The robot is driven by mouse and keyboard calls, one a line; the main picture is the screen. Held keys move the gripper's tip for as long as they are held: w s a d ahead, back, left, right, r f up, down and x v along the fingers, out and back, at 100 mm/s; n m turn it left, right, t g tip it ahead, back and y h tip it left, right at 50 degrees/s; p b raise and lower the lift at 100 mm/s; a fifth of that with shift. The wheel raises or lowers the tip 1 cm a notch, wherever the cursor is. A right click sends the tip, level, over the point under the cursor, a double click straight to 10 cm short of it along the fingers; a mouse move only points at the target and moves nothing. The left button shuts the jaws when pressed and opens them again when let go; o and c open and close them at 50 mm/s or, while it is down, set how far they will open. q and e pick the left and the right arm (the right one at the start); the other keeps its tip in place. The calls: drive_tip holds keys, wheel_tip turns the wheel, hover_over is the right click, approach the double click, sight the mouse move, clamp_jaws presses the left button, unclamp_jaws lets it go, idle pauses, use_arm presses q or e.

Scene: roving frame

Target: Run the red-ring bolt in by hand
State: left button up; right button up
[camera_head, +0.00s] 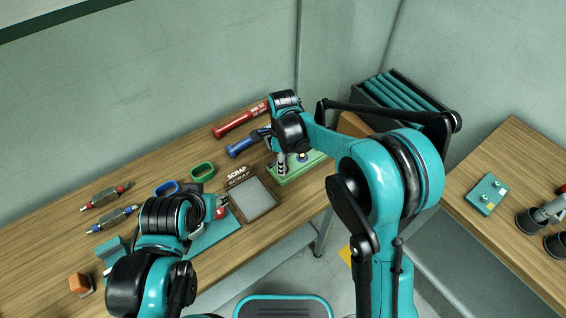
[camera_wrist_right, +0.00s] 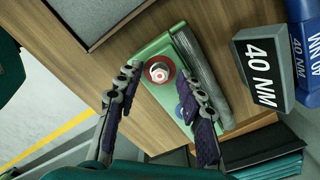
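The red-ring bolt (camera_head: 282,158) is mostly hidden by my right gripper in the head view. In the right wrist view the red-ring bolt (camera_wrist_right: 159,70) shows in a green fixture (camera_wrist_right: 155,48), pale-centred, between the fingertips. My right gripper (camera_wrist_right: 160,76) is open, its two fingers apart on either side of the bolt; contact cannot be told. A blue-ringed bolt (camera_wrist_right: 181,112) sits nearer on the same fixture, partly behind the right-hand finger. My left gripper (camera_head: 214,206) is over the bench by a small red thing; its fingers are unclear.
A SCRAP tray (camera_head: 273,207) stands left of the fixture. A red tool (camera_head: 240,119) and a blue tool (camera_head: 243,146) lie behind. A grey 40 NM block (camera_wrist_right: 258,68) is beside the fixture. A second bench (camera_head: 500,235) stands at right.

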wheel_tip(320, 180, up, 12)
idle(0.4)
drive_tip(key=shift+f, duration=0.1)
drive_tip(key=s+d+r+n+t, duration=0.3)
drive_tip(key=s+d+r+n, duration=0.1)
drive_tip(key=s+d+n, duration=0.6)
drive_tip(key=s+d+f+n+t+b, duration=0.1)
drive_tip(key=s+d+f+n+t, duration=0.3)
drive_tip(key=s+d+n, duration=0.4)
drive_tip(key=shift+s+f+n, duration=0.6)
drive_tip(key=shift+s+n, duration=0.25)
drive_tip(key=shift+n, duration=0.15)
